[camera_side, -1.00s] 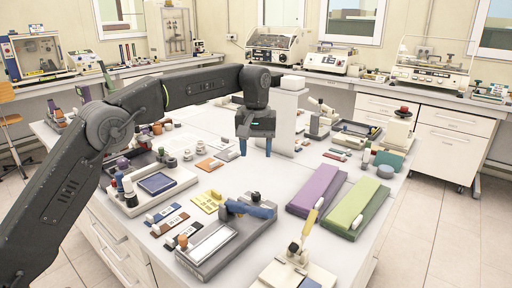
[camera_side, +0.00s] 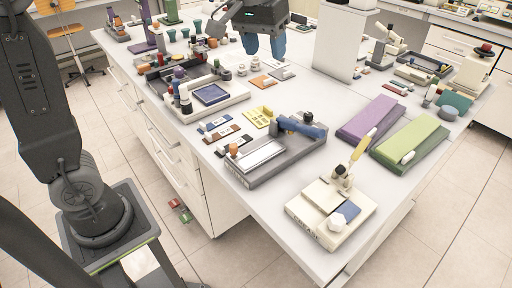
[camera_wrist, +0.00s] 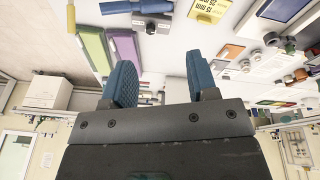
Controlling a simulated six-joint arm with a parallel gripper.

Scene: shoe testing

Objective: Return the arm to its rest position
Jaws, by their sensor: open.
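My gripper (camera_side: 264,44) is at the top of the side view, above the far part of the white table (camera_side: 330,92). Its two blue fingers point down and stand apart with nothing between them. In the wrist view, my gripper (camera_wrist: 158,78) shows the same two blue fingers spread, with a clear gap. The upper part of my arm is cut off by the top edge of the side view. How high the fingertips are above the table is hard to tell.
A white column (camera_side: 338,45) stands right of my gripper. A grey tray (camera_side: 262,165), a purple block (camera_side: 368,118), a green block (camera_side: 410,143) and a cream device (camera_side: 330,212) are on the table's near part. Bare table lies between the tray and the column.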

